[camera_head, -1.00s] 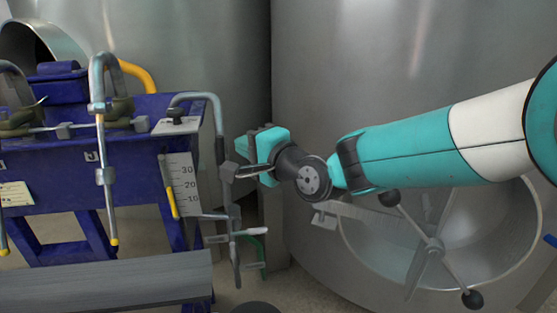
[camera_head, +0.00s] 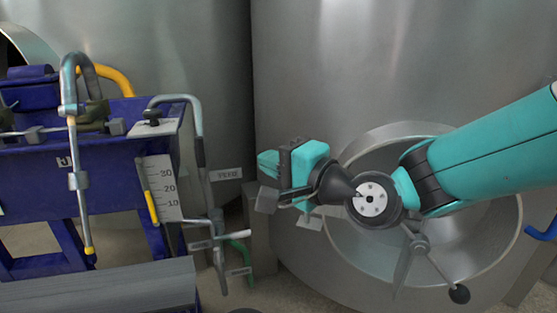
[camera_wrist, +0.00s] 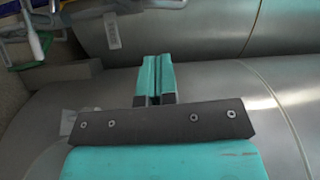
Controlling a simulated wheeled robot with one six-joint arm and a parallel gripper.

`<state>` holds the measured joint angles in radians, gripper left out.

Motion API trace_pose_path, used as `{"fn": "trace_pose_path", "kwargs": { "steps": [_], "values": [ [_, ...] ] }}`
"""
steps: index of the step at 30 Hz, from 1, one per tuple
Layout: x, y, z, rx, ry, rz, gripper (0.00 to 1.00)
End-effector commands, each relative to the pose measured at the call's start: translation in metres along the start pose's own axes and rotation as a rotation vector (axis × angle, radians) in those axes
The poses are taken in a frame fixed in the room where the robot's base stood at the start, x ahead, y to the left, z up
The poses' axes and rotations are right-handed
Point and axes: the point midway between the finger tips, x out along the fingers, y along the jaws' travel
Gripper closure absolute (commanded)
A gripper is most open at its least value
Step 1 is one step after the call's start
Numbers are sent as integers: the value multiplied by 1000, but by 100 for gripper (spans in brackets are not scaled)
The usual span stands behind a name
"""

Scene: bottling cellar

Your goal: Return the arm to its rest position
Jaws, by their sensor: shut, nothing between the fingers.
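My gripper (camera_head: 268,180) is in the middle of the head view, at the end of my teal arm. It points left, toward the blue bottling machine, with a gap between them. In the wrist view my gripper's teal fingers (camera_wrist: 155,78) are together with nothing held between them. Behind my gripper stands a large steel tank.
The blue bottling machine (camera_head: 85,185) with metal spouts (camera_head: 76,130) and a scale plate (camera_head: 162,185) stands at the left. The steel tank (camera_head: 330,70) with a round hatch (camera_head: 480,235) and handle (camera_head: 459,294) is close behind my arm. A grey ledge (camera_head: 100,285) lies at lower left.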

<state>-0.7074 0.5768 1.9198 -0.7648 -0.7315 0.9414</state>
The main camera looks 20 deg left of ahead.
Motion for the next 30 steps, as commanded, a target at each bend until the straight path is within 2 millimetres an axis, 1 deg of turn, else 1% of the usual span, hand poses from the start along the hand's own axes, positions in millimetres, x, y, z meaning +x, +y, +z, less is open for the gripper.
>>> {"fn": "trace_pose_path", "kwargs": {
  "steps": [5,7,8,11,14,15,16,17,18,20,21,23,24,26,27,29,30],
  "values": [
    [-1,0,0,-3,0,3,100],
    [-6,-2,-2,-28,-4,25,100],
    [-12,-3,-4,-49,-7,43,100],
    [-43,-6,-10,-174,-34,160,100],
    [-100,-3,-12,-354,-98,349,100],
    [-127,1,-11,-423,-136,436,100],
    [-148,5,-10,-470,-166,500,100],
    [-169,9,-6,-510,-200,560,100],
    [-195,14,-2,-557,-244,633,100],
    [-232,21,6,-610,-312,729,100],
    [-254,26,12,-636,-358,783,100],
    [-284,32,21,-664,-422,855,100],
    [-303,35,28,-678,-465,896,100],
    [-329,40,39,-691,-527,952,100],
    [-346,44,46,-697,-569,985,100],
    [-371,48,58,-700,-632,1031,100],
    [-380,40,62,-701,-661,1045,100]
  ]
}}
